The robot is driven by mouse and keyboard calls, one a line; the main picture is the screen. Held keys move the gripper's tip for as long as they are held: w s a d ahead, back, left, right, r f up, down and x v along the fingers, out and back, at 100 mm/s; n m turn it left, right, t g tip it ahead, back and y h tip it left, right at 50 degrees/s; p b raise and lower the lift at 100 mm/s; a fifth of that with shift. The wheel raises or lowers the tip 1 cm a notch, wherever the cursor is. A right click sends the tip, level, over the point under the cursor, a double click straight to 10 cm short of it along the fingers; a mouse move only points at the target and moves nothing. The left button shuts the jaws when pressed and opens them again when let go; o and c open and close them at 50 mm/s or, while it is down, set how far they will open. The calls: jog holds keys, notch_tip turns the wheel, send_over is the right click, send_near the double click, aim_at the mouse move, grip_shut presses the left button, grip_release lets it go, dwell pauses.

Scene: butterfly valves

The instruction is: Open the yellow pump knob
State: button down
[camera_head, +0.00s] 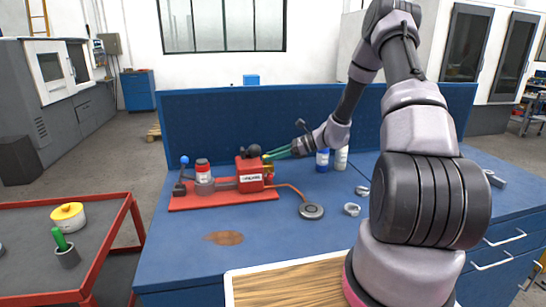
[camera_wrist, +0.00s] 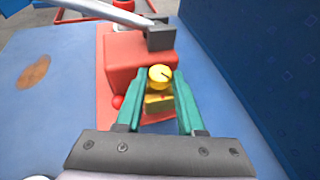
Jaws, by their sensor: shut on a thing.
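The yellow pump knob (camera_wrist: 160,76) sits on the end of the red pump body (camera_wrist: 135,60). In the wrist view it lies between the green fingertips of my gripper (camera_wrist: 161,88), which is shut on it. A second yellow part (camera_wrist: 158,103) shows just below it. In the head view the red pump body (camera_head: 249,173) stands on a red base plate (camera_head: 222,194) on the blue bench. My gripper (camera_head: 270,154) reaches it from the right, and the knob is mostly hidden there behind the fingers.
A blue and a white bottle (camera_head: 341,158) stand behind my arm. A grey round disc (camera_head: 311,210) lies in front of the pump, joined to it by an orange hose. A blue back panel (camera_head: 220,118) rises close behind.

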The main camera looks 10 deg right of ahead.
jog(key=n+g, duration=0.2)
jog(key=w+n+g, duration=0.1)
jog(key=n+g, duration=0.1)
jog(key=g, duration=0.1)
jog(key=shift+n, duration=0.3)
jog(key=shift+w+a+n+g+h, duration=0.15)
jog(key=shift+n+g+h, duration=0.1)
jog(key=shift+n+g, duration=0.7)
jog(key=shift+w+d+n+g+h, duration=0.1)
jog(key=shift+w+n+g+h, duration=0.1)
jog(key=shift+n+g, duration=0.75)
jog(key=shift+w+a+n+g+h, duration=0.2)
jog(key=shift+n+g, duration=0.5)
jog(key=shift+g, duration=0.5)
jog(key=shift+d, duration=0.15)
jog(key=c, duration=0.5)
grip_release()
jog(key=shift+s, duration=0.1)
